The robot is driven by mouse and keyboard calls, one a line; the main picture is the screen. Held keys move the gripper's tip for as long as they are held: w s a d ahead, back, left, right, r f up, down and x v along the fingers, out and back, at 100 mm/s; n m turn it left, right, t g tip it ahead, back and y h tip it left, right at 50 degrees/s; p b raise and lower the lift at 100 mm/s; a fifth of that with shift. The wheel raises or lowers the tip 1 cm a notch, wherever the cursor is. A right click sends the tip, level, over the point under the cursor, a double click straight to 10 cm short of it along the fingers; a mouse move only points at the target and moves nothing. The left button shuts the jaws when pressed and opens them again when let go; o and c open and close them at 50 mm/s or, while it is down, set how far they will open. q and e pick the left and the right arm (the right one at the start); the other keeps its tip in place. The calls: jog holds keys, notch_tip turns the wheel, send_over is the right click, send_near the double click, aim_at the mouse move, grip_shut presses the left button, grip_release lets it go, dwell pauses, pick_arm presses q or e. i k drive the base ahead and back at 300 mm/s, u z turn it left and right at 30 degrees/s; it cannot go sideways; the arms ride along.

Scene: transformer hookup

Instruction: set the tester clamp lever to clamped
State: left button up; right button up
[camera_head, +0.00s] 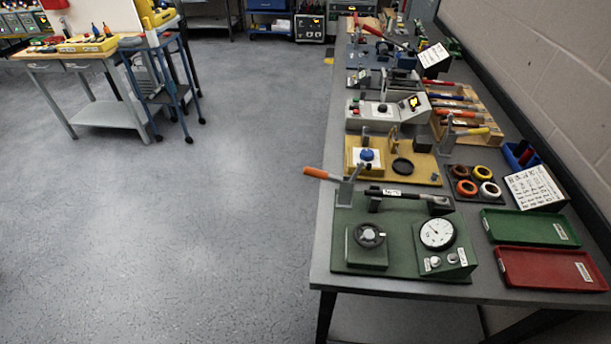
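Neither of my grippers shows in the head view. On the long grey bench at the right, a green tester board (402,228) carries a dial gauge (437,233) and a dark round knob (369,235). At its back left is a clamp lever with an orange grip (317,172) and a grey metal arm. The lever points left past the bench edge, tilted slightly up. A dark labelled bar (393,193) runs right from near the lever's base. I cannot tell whether anything is clamped under it. No gripper touches the lever.
A green tray (529,228) and a red tray (553,268) lie at the right. Behind the tester are a yellow board (421,164) with another lever and a grey control panel (362,112). The floor (220,200) left of the bench is clear. A workbench (98,106) stands at far left.

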aim_at(307, 171)
jog(key=u, duration=1)
jog(key=k, duration=0.75)
jog(key=z, duration=1.25)
jog(key=i, duration=1)
